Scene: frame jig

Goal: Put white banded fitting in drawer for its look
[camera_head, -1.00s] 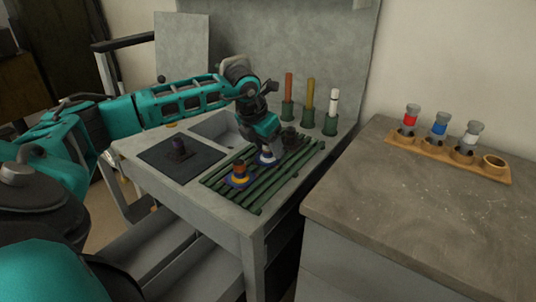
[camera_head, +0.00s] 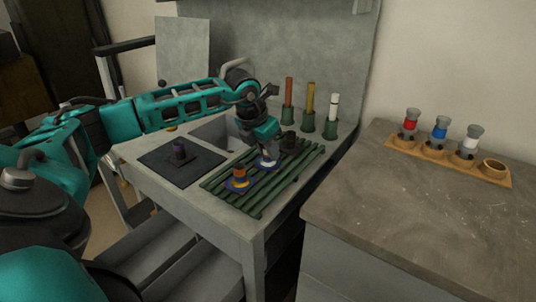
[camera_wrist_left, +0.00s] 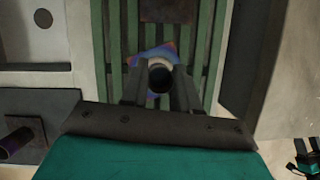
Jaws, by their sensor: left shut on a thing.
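Open grey drawers (camera_head: 185,258) show low at the left, below the bench.
An orange-banded fitting (camera_head: 240,175) stands on the rack close by. A purple fitting (camera_head: 178,152) stands on a dark plate (camera_head: 160,170). Rods in green holders (camera_head: 308,122) stand behind. A wooden holder (camera_head: 432,152) with several banded samples is on the right cabinet.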

